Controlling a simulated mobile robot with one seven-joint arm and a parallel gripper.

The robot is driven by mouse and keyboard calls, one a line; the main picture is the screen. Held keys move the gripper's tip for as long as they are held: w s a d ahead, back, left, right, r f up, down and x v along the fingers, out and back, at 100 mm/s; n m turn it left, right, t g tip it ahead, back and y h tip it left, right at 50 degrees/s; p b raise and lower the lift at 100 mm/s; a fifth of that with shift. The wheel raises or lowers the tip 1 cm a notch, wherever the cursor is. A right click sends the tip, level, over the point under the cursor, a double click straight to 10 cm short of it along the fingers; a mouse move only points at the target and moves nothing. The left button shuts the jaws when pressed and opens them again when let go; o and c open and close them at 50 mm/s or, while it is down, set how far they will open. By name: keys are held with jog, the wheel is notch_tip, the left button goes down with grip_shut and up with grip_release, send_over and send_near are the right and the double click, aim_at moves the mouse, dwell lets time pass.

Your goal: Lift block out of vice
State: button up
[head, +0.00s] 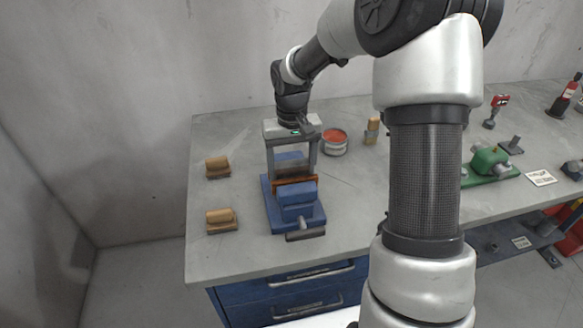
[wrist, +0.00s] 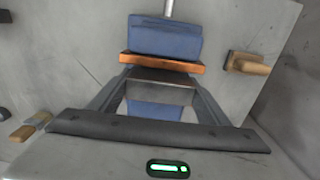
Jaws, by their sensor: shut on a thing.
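A blue vice (head: 298,200) stands on the grey bench, with an orange-brown jaw pad (head: 295,183). In the wrist view, one blue jaw and the orange pad (wrist: 160,64) show beyond the fingertips, and the other blue jaw (wrist: 154,110) is nearer the camera. A grey block (wrist: 160,90) spans the space between my fingers, next to the orange pad. My gripper (head: 292,172) points down over the vice and is shut on the block; it also shows in the wrist view (wrist: 160,82). The block's lower part is hidden, so I cannot tell how deep it sits.
Two wooden pieces (head: 217,167) (head: 221,219) lie left of the vice. A round tin with red contents (head: 335,141) and a small wooden piece (head: 372,130) stand to the right. A green device (head: 489,163) is farther right. Bare bench lies around the vice.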

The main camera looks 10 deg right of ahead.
aim_at(292, 163)
jog(key=shift+s+r, duration=0.1)
jog(key=shift+r, duration=0.05)
jog(key=shift+r, duration=0.1)
jog(key=shift+r+p, duration=2.95)
jog(key=shift+r, duration=0.95)
